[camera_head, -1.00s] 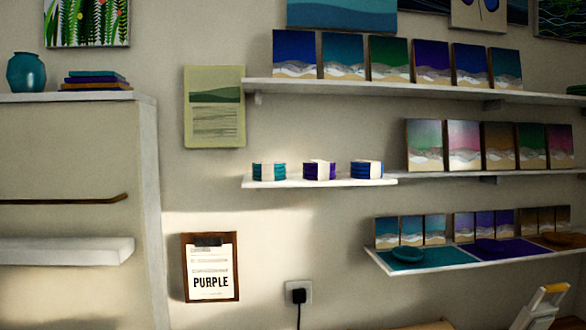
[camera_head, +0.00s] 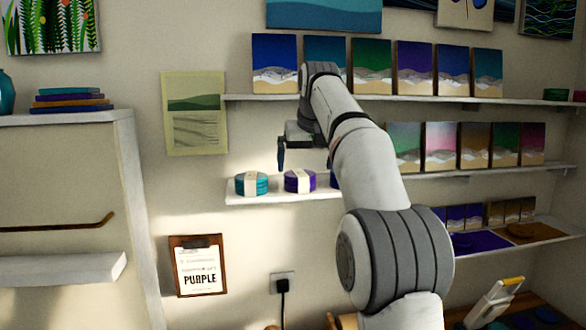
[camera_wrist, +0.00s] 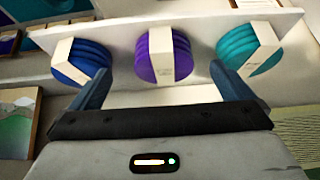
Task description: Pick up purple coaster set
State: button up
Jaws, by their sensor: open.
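The purple coaster set (camera_head: 299,181) is a short stack wrapped in a pale paper band. It sits on the small white middle shelf (camera_head: 262,197), between a teal set (camera_head: 251,184) and a blue set mostly hidden behind my arm. In the wrist view the purple set (camera_wrist: 169,56) stands ahead, centred between my fingers, with the blue set (camera_wrist: 82,60) at left and the teal set (camera_wrist: 247,49) at right. My gripper (camera_wrist: 165,90) is open and empty, apart from the purple set. In the head view my gripper (camera_head: 290,155) is just above the shelf, near the sets.
A shelf of several beach paintings (camera_head: 433,70) runs above. A second row of paintings (camera_head: 470,145) is to the right. A clipboard reading "PURPLE" (camera_head: 198,266) hangs below left. A green poster (camera_head: 194,113) hangs left of the shelf.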

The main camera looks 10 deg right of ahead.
aim_at(300, 173)
jog(key=shift+w+r, duration=0.35)
jog(key=shift+r, duration=0.15)
jog(key=shift+w, duration=0.15)
jog(key=x, duration=0.7)
jog(key=shift+w+a+p, duration=0.2)
jog(key=shift+w+p, duration=0.15)
jog(key=shift+w, duration=0.1)
jog(key=shift+c, duration=0.6)
jog(key=c, duration=1)
